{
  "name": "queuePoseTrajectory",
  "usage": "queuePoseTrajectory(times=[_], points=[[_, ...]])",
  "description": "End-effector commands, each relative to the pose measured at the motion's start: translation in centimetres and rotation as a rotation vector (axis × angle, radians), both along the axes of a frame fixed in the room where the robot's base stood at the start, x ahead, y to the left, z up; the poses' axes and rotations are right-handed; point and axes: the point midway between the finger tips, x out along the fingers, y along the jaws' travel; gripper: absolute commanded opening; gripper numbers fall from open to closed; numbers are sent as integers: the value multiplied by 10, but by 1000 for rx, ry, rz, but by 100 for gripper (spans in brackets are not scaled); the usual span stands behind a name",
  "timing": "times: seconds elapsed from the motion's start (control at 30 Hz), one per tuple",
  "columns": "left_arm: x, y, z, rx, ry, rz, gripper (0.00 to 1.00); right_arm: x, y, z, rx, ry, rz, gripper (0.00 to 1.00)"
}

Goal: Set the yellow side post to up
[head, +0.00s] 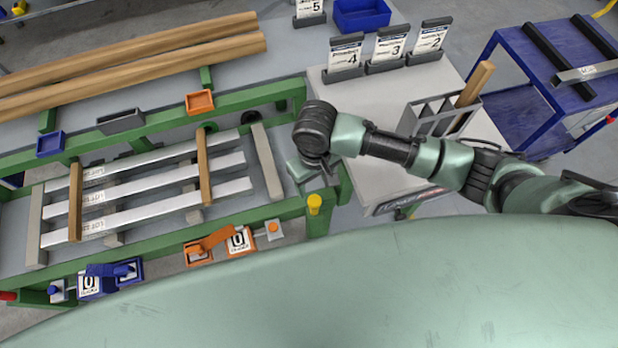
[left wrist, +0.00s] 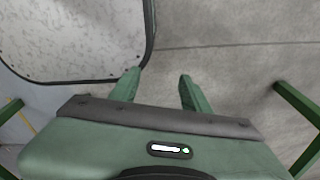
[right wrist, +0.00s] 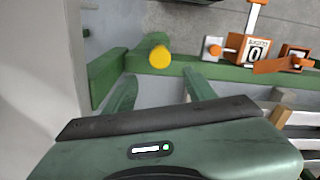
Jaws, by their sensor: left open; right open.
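The yellow side post (head: 314,203) is a short yellow-capped stub at the near right corner of the green runout table (head: 274,208). In the right wrist view its round yellow end (right wrist: 160,57) shows on a green cylinder, just beyond and between my finger directions. My right gripper (right wrist: 160,88) is open and empty, apart from the post. In the head view the right hand (head: 318,172) hangs over the table's right end, just behind the post, its fingertips partly hidden. My left gripper (left wrist: 158,83) is open and empty over grey floor; it is outside the head view.
Orange (head: 238,240) and blue (head: 88,284) stops with counters sit along the table's front. Metal bars (head: 150,208) and wooden strips lie on the table. A grey cabinet (head: 385,185) stands close at the right, with numbered card holders (head: 390,48). A blue cart (head: 520,105) stands farther right.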

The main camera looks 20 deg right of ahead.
Motion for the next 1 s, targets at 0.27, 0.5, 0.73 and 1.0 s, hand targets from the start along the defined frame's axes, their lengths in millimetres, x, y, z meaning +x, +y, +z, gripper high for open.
queuePoseTrajectory(times=[0.27,0.5,0.73,1.0], points=[[-30,1,1,3,41,-1,47,-1,0,-38,-2,4,-1,55],[-38,2,1,3,53,-2,47,-1,0,-69,-1,1,-1,55],[-16,0,2,1,21,-2,47,-1,0,-77,-1,-1,1,55],[-15,0,3,0,19,-2,47,0,0,-76,-1,-1,0,19]])
